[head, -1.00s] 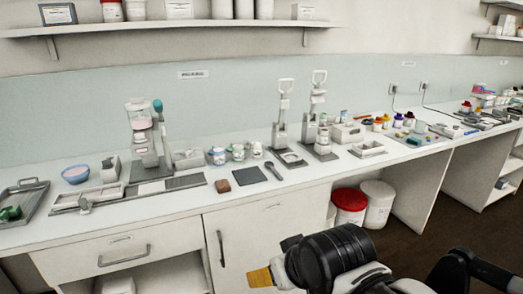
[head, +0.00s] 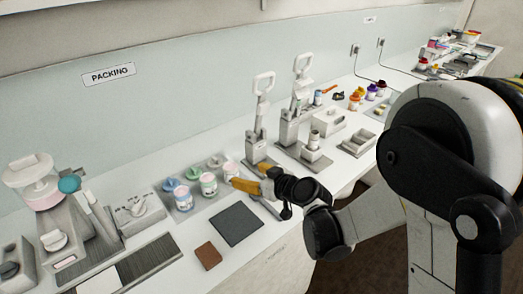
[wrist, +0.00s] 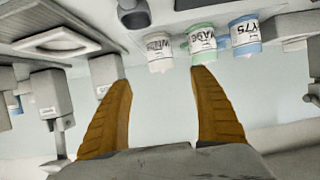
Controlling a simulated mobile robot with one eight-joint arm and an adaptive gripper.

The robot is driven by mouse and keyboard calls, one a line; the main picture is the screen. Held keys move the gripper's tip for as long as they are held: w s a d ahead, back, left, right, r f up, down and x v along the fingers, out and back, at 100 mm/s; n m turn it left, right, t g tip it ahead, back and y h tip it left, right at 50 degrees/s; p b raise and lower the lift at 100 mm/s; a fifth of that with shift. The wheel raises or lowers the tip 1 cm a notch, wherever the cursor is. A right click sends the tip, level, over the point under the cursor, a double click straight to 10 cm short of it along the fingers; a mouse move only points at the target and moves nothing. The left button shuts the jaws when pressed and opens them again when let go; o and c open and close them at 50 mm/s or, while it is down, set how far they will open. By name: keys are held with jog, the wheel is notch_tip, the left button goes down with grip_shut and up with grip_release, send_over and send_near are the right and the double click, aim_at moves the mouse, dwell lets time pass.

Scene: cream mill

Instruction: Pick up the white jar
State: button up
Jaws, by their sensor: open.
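The white jar (head: 229,172) stands on the counter at the right end of a front row of small jars. In the wrist view, which looks upside down, the white jar (wrist: 159,52) has a dark-lettered label and lies beyond the fingertips, between their lines. My gripper (head: 248,177) is just right of the jar in the head view, with its yellow fingers apart. In the wrist view nothing is between the fingers of my gripper (wrist: 160,82). Whether a finger touches the jar cannot be told.
A green-lidded jar (head: 208,185) and a blue-lidded jar (head: 183,200) stand close beside it, with several lids behind. A dark pad (head: 236,224) and a brown block (head: 208,256) lie in front. A lever press (head: 260,120) stands to the right.

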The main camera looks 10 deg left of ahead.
aim_at(235, 171)
jog(key=shift+w+a+f, duration=0.1)
jog(key=shift+w+f, duration=0.1)
jog(key=shift+w, duration=0.2)
jog(key=shift+w+a+f, duration=0.15)
jog(key=shift+w+a, duration=0.05)
jog(key=shift+w, duration=0.05)
jog(key=b+x, duration=0.1)
jog(key=x, duration=0.4)
jog(key=b+x, duration=0.2)
jog(key=x, duration=0.3)
jog(key=shift+s+a+f, duration=0.15)
jog(key=shift+s+a, duration=0.05)
jog(key=shift+s, duration=0.15)
jog(key=c, duration=1.3)
